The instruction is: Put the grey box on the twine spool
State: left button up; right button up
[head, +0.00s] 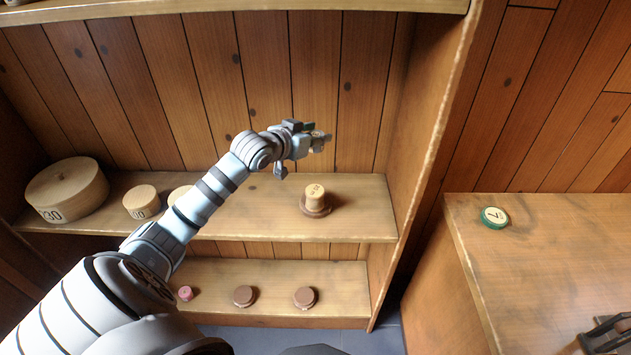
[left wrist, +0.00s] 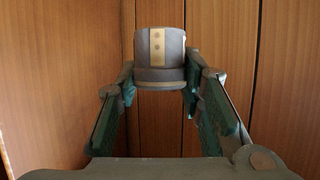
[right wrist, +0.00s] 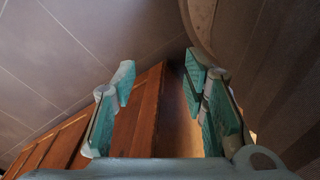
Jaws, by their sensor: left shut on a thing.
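My left gripper (head: 316,141) is raised above the upper shelf board, in front of the plank back wall. In the left wrist view it is shut on the grey box (left wrist: 174,48), a round grey piece with a cream stripe and two dark dots. Below the gripper in the head view, a pale wooden cylinder with a marked top (head: 315,194) stands on a wider brown round base (head: 317,211). I cannot tell for sure which piece is the twine spool. My right gripper (right wrist: 160,80) is open and empty, away from the shelves' pieces.
A large round wooden box (head: 66,192) and a smaller one (head: 141,203) stand left on the upper board; another is partly behind my arm. Brown discs (head: 245,296) and a small red piece (head: 185,293) lie on the lower board. A green-rimmed disc (head: 494,217) lies on the right counter (head: 540,265).

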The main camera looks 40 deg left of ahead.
pick_arm(q)
jog(key=f, duration=0.3)
jog(key=f+b, duration=0.1)
jog(key=f, duration=0.5)
jog(key=shift+s+f, duration=0.1)
jog(key=shift+s, duration=0.25)
jog(key=f+b, duration=0.1)
jog(key=f, duration=0.4)
jog(key=shift+w+f+b, duration=0.2)
jog(key=shift+f+b, duration=0.05)
jog(key=shift+b, duration=0.1)
pick_arm(e)
jog(key=f, duration=0.1)
jog(key=s+f, duration=0.1)
jog(key=f, duration=0.1)
jog(key=shift+s+a, duration=0.1)
jog(key=shift+a, duration=0.05)
pick_arm(q)
jog(key=o, duration=0.9)
jog(key=shift+o, duration=0.2)
